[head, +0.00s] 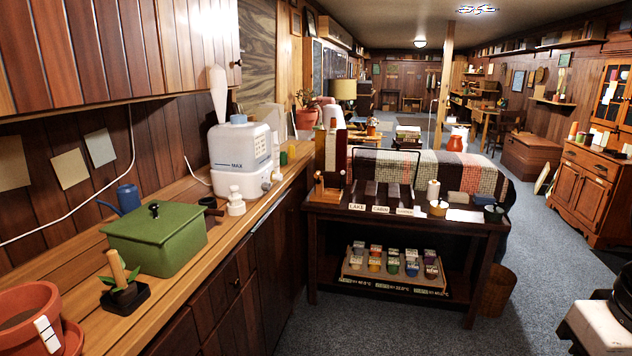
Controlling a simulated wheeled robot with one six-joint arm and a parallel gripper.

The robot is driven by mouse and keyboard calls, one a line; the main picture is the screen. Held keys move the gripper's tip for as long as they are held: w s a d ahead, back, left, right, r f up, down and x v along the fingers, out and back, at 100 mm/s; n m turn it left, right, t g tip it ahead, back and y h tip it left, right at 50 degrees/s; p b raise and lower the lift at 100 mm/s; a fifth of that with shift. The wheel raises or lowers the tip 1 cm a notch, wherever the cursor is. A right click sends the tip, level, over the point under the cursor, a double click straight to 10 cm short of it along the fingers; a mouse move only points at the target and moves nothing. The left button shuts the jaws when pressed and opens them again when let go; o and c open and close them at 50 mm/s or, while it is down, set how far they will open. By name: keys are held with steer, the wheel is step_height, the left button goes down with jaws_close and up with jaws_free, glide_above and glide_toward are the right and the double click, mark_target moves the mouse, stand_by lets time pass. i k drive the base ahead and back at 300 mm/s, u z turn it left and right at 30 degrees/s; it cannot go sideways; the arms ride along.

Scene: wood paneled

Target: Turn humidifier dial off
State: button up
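The humidifier appears to be the white boxy appliance (234,165) on the wooden counter at left centre, with a blue cap on top and a "MAX" mark on its front. A pale plume-like shape (217,95) rises above it. Small round knob-like parts (267,186) sit low on its right side; one of these may be the dial, but they are too small to read its setting. My gripper is not in view.
A white figure-like piece (236,202) stands just in front of the humidifier. A dark table (325,207) is to the right; carpet (380,325) is clear in front.

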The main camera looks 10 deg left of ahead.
mark_target(266, 186)
steer(key=z, duration=0.05)
steer(key=i, duration=0.65)
steer(key=u, duration=0.6)
steer(key=i, duration=0.45)
steer(key=u, duration=0.35)
